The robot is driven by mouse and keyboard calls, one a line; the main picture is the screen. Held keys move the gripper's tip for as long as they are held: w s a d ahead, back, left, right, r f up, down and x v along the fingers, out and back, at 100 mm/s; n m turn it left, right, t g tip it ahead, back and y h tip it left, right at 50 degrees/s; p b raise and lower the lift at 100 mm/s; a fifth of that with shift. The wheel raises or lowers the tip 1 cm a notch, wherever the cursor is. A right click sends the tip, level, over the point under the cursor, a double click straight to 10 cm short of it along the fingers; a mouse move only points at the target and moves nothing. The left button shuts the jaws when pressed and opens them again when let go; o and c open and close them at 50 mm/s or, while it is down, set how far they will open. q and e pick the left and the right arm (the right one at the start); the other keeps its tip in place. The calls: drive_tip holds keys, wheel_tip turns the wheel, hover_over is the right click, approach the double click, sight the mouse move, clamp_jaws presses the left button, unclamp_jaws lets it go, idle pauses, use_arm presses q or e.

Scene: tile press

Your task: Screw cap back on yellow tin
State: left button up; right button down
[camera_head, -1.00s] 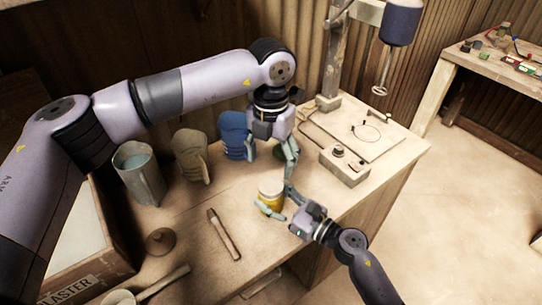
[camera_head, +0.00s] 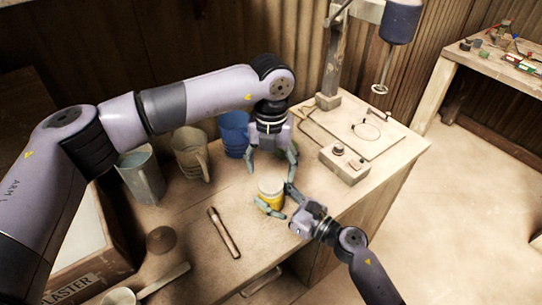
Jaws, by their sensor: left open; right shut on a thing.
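The yellow tin (camera_head: 270,197) stands upright on the workbench, near its front edge. Its top is pale; I cannot tell whether that is the cap or the open mouth. My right gripper (camera_head: 277,202) is shut on the tin, its fingers on either side of the body. My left gripper (camera_head: 271,164) is open and empty. It points down behind the tin, apart from it, with its fingers spread. No separate cap can be made out for certain.
A blue jug (camera_head: 234,133), a beige jug (camera_head: 190,153) and a grey jug (camera_head: 142,176) stand at the back left. A brush-like tool (camera_head: 224,233) lies left of the tin. A control box (camera_head: 344,163) stands right.

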sight(271, 183)
use_arm(q)
drive_tip(key=shift+f, duration=2.35)
drive_tip(key=shift+c, duration=0.4)
drive_tip(key=c, duration=1.1)
drive_tip(key=m, duration=0.6)
drive_tip(key=shift+m, duration=0.4)
drive_tip(key=shift+c, duration=0.2)
drive_tip(key=m, duration=0.7)
drive_tip(key=shift+m, duration=0.4)
drive_tip(key=o, duration=1.4)
